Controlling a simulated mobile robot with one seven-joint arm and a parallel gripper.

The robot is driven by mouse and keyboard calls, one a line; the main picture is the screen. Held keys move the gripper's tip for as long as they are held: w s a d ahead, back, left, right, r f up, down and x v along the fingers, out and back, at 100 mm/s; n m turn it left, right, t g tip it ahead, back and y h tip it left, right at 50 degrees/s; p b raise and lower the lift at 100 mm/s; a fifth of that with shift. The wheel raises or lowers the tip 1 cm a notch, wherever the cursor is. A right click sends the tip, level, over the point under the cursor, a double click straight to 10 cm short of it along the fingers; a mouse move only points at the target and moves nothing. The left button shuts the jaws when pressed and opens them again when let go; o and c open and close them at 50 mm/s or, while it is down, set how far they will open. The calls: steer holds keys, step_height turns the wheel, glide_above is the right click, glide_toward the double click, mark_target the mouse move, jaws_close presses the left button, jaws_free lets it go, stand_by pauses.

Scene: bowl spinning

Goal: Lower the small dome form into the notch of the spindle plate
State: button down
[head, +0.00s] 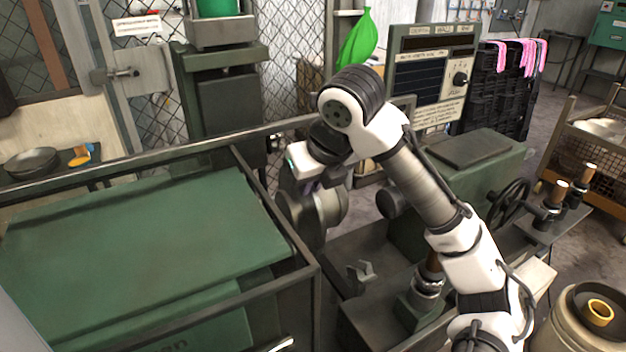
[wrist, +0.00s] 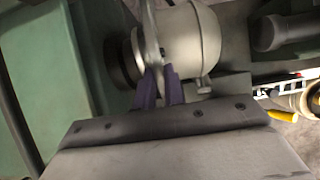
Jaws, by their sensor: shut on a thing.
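The small dome form (wrist: 194,42) is a smooth grey rounded body with a thin flange on its left side. My gripper (wrist: 161,78) has its purple fingers closed on this flange. The spindle plate (wrist: 118,58) is a dark disc just left of the flange. I cannot tell whether the two touch, and the notch is hidden. In the head view the dome form (head: 331,205) hangs at the spindle, to the right of the spindle plate (head: 291,212).
The green lathe housing (head: 140,230) fills the left, inside a dark rail frame (head: 318,290). A green tailstock (head: 470,165) with a black handwheel (head: 510,203) stands to the right. The dark bed between them holds a small bracket (head: 362,271).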

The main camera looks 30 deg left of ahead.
mark_target(312, 218)
steer(key=shift+f, duration=0.25)
stand_by(0.7)
steer(key=shift+f+b, duration=0.5)
steer(key=shift+f, duration=0.15)
steer(key=shift+f, duration=0.15)
steer(key=shift+f+b, duration=0.8)
steer(key=shift+f, duration=0.2)
steer(key=shift+f, duration=0.2)
steer(key=shift+f+b, duration=0.95)
steer(key=shift+f, duration=0.1)
steer(key=shift+f, duration=0.1)
stand_by(0.3)
steer(key=shift+f+b, duration=0.55)
steer(key=shift+f, duration=0.15)
